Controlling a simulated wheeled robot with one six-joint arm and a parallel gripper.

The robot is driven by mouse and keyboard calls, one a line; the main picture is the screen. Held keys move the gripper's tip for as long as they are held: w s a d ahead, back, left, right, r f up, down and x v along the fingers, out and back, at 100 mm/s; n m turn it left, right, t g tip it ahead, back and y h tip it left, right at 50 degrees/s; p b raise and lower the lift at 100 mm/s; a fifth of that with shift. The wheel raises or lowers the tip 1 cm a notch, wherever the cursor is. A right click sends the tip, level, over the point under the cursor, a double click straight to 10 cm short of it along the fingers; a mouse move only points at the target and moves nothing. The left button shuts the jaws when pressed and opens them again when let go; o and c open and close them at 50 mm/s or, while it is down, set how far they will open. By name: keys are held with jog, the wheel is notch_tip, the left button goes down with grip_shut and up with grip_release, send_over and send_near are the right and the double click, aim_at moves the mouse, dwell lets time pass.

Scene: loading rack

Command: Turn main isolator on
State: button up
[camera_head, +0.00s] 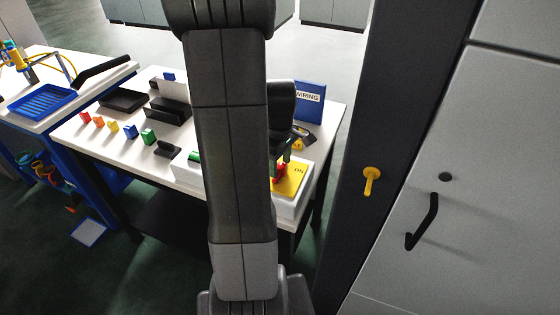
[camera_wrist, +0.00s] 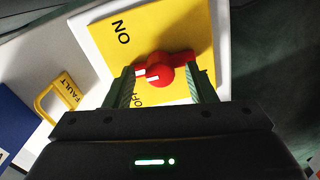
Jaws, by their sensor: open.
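The main isolator is a red rotary handle (camera_wrist: 160,70) on a yellow plate (camera_wrist: 185,25) marked ON and OFF. In the wrist view, the handle's white-marked end points left; I cannot tell exactly which mark it lines up with. The OFF mark is partly hidden. My gripper (camera_wrist: 164,88) is open, with one finger on each side of the handle; contact is unclear. In the head view, the yellow plate (camera_head: 291,182) is on a white box (camera_head: 293,208) at the table's right end, and my arm hides much of it.
A yellow FAULT tag (camera_wrist: 65,92) lies left of the plate. A blue WIRING binder (camera_head: 310,100) stands at the table's (camera_head: 325,128) back. Several coloured blocks and black holders sit at left. A dark post (camera_head: 385,130) and grey cabinet (camera_head: 480,180) stand close on the right.

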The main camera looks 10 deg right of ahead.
jog(key=shift+f, duration=0.1)
jog(key=c, duration=1)
jog(key=shift+o, duration=0.2)
